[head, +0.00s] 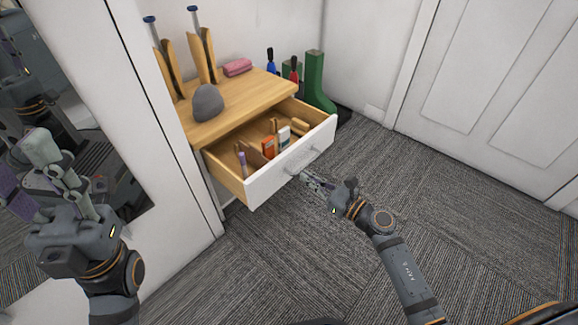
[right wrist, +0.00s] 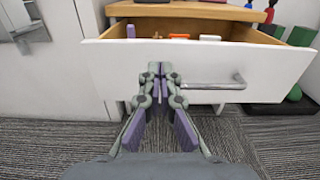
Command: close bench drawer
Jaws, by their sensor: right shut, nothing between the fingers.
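The bench drawer (head: 290,172) is pulled well out, with its white front facing the room. A metal bar handle (head: 303,161) is on that front. My right gripper (head: 309,180) is shut and empty, low in front of the drawer front. In the right wrist view its closed fingertips (right wrist: 161,70) overlap the white drawer front (right wrist: 115,70), left of the handle (right wrist: 213,85). I cannot tell whether they touch it. My left gripper (head: 62,168) is raised at the far left, away from the drawer; its finger opening is unclear.
The drawer holds an orange item (head: 268,147), a white item (head: 284,136) and wooden pieces. A grey beanie (head: 208,103) and pink cloth (head: 237,67) lie on the wooden bench top (head: 185,127). Green boots (head: 316,85) stand right of the bench. Open carpet (head: 400,170) lies in front.

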